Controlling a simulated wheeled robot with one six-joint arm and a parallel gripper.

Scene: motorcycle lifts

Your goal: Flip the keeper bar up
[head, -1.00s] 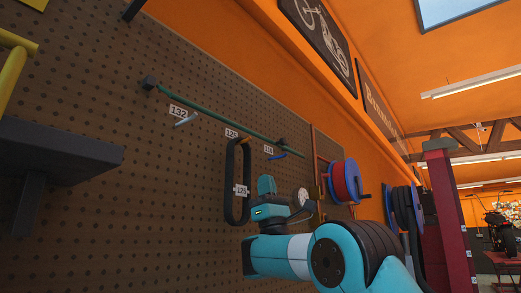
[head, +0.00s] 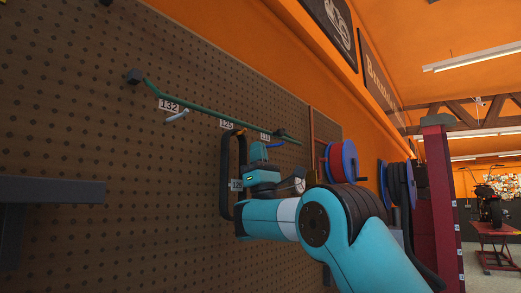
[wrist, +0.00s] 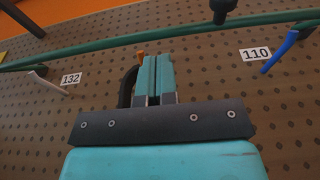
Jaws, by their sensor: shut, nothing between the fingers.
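The keeper bar, as I take it, is the long green bar (head: 205,112) running across the pegboard above a row of hooks. A dark mount (head: 134,76) is at its left end and a dark knob (head: 281,132) near its right end. It also crosses the wrist view (wrist: 90,49), with the knob (wrist: 222,10) above it. My gripper (head: 258,150) is shut and empty, just below the bar; contact cannot be told. In the wrist view its teal fingers (wrist: 155,60) point up at the bar and hide part of what is behind.
A black loop (head: 226,180) hangs on an orange hook (wrist: 141,54) behind my fingers. A white hook (wrist: 45,82) and a blue hook (wrist: 281,50) stick out on either side. A grey shelf (head: 50,190) juts out at left; hose reels (head: 342,162) are at right.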

